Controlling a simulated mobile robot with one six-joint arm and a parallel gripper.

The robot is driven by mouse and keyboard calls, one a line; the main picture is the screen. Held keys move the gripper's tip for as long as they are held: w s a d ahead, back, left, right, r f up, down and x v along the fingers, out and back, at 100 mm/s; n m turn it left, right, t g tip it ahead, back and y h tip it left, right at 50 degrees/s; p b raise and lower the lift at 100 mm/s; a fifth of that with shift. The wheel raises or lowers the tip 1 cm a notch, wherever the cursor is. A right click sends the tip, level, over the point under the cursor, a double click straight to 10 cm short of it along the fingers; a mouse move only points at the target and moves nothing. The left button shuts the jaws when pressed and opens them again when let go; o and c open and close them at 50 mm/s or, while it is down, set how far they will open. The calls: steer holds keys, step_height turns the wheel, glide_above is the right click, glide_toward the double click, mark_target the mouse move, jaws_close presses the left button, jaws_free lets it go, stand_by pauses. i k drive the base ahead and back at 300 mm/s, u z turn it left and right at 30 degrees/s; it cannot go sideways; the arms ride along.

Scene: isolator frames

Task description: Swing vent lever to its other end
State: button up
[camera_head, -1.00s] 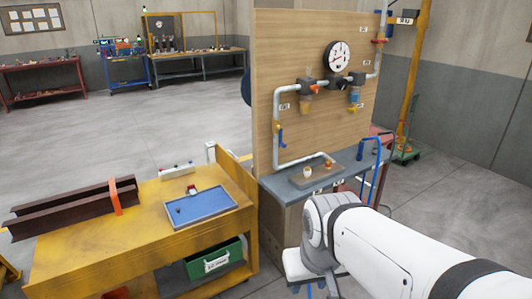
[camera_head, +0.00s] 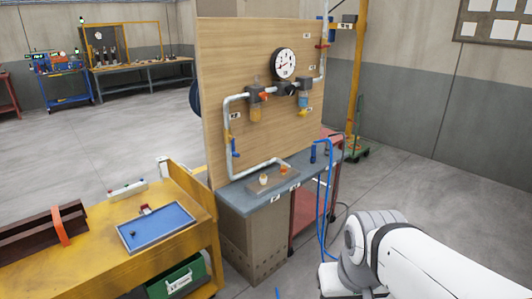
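A wooden panel (camera_head: 222,80) carries grey pipework with several small coloured handles. A blue lever (camera_head: 235,148) hangs along the left upright pipe. An orange-red handle (camera_head: 264,97) is by the left filter bowl, and a yellow part (camera_head: 303,112) is under the right one. A red handle (camera_head: 322,45) is on the upper right pipe. The labels are too small to read, so I cannot tell which is the vent lever. My white arm reaches in from the lower right, well short of the panel. My gripper is not visible.
A yellow cart (camera_head: 190,247) with a blue tray (camera_head: 155,227) is at left.

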mark_target(232, 137)
steer(key=z, duration=0.2)
steer(key=i, duration=1)
steer(key=z, duration=0.05)
